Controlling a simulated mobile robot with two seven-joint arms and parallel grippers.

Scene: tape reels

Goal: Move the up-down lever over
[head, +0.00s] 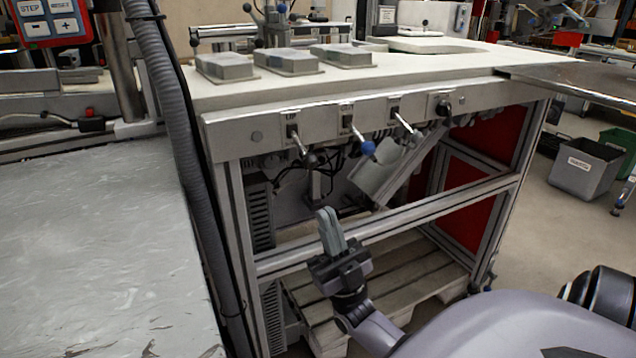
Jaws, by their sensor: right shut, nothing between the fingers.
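The up-down lever (303,148) is the leftmost of several levers on the front panel of the machine table. It has a dark round knob, sticks out and slants down to the right, and has a small label above its slot. My right gripper (327,215) is below the lever and in front of the frame, pointing up. Its fingers are together with nothing between them, and a clear gap separates it from the knob. My left gripper is not in view.
A blue-knobbed lever (364,148) and a white lever (405,124) sit to the right on the same panel. A metal crossbar (400,228) runs behind my gripper. A grey corrugated hose (178,130) hangs at the left. A wooden pallet (405,275) lies below.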

